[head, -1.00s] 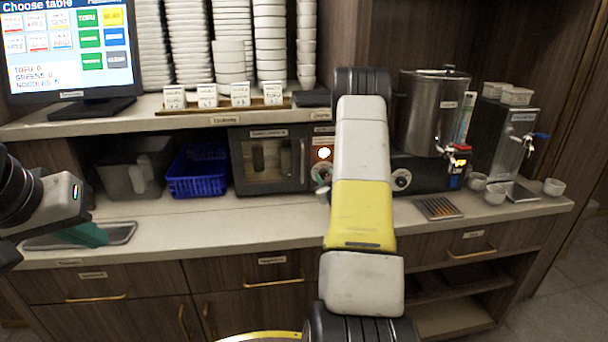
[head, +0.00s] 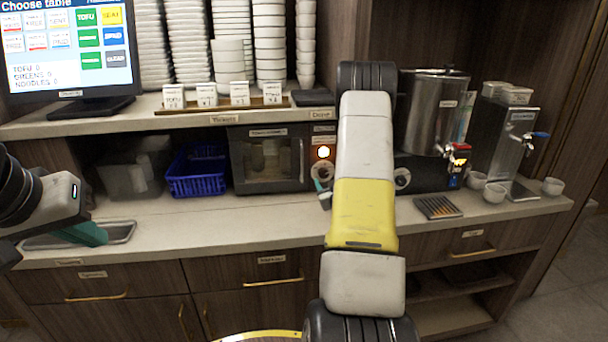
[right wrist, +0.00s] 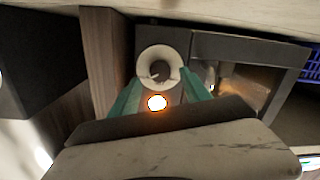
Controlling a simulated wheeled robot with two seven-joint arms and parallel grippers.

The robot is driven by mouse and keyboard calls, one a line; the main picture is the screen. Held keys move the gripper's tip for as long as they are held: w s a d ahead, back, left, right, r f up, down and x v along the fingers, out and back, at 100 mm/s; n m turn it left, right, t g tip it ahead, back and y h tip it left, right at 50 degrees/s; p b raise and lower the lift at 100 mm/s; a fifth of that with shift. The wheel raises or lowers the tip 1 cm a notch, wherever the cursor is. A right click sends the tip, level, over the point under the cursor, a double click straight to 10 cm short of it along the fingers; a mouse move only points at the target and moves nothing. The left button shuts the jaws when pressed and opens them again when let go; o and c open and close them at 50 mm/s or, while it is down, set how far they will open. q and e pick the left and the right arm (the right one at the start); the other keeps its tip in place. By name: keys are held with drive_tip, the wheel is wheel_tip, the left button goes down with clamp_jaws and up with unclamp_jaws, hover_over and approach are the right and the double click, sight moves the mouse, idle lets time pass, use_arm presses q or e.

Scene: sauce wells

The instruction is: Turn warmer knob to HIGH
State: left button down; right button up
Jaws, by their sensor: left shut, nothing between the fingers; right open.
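The warmer (head: 245,180) is a dark box with a glass door, standing on the counter under the shelf. Its control panel at the door's right carries a lit orange lamp (head: 323,152) and a round knob (head: 322,171) with a pale ring. In the right wrist view the knob (right wrist: 160,64) lies ahead, between and just beyond the teal fingers of my open right gripper (right wrist: 161,80). Contact with it cannot be told. In the head view my right gripper (head: 321,188) is mostly hidden behind my arm. My left gripper (head: 92,235) is shut and empty over the counter's left.
A blue basket (head: 197,175) stands left of the warmer. Right of my right arm are a steel urn (head: 428,112) on a black base with another dial (head: 402,179), a drip grate (head: 438,207) and white cups (head: 494,194). The shelf above carries stacked bowls (head: 270,45).

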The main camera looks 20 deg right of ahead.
drive_tip(key=shift+v, duration=2.15)
